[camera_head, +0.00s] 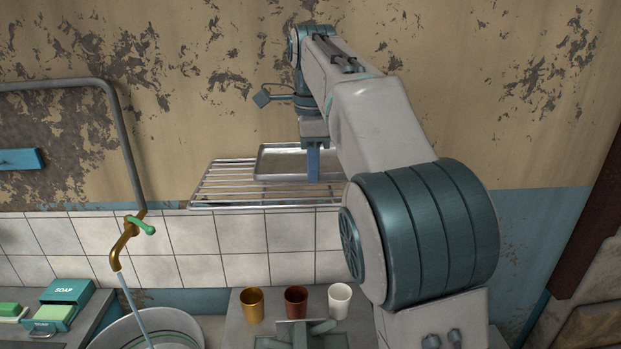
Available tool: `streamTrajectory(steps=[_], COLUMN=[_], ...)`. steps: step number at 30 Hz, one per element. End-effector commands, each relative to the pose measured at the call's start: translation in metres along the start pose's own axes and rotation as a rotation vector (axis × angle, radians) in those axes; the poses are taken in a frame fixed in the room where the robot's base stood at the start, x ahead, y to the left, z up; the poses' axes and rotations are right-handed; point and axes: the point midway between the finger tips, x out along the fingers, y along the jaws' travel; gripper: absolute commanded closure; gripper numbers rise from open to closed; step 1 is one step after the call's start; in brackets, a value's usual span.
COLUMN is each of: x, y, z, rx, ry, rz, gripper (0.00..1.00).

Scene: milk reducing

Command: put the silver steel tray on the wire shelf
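The silver steel tray (279,164) is a shallow rectangular tray with a raised rim. It appears on or just above the wire shelf (222,185), which is fixed to the wall; I cannot tell whether its whole base touches the wires. My arm hides the tray's right end. My gripper (313,178) points down at the tray's front right part, with a blue finger in front of it. Only one finger shows clearly, so whether it grips the rim is unclear.
A gold cup (251,305), a brown cup (295,302) and a white cup (339,300) stand on the counter below. At left are a brass tap (124,243) running water, a basin (150,330) and a soap box (66,298). The shelf's left part is bare.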

Motion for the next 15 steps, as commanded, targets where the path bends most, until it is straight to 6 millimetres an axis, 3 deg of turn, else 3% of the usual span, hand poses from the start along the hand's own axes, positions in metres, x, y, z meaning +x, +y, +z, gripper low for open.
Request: streamTrajectory(steps=[4, 15], x=[0.006, 0.044], y=[-0.012, -0.012], z=[0.002, 0.003], rx=[-0.001, -0.003], ry=[0.000, 0.000], rz=[-0.001, -0.001], gripper=[1.00, 1.00])
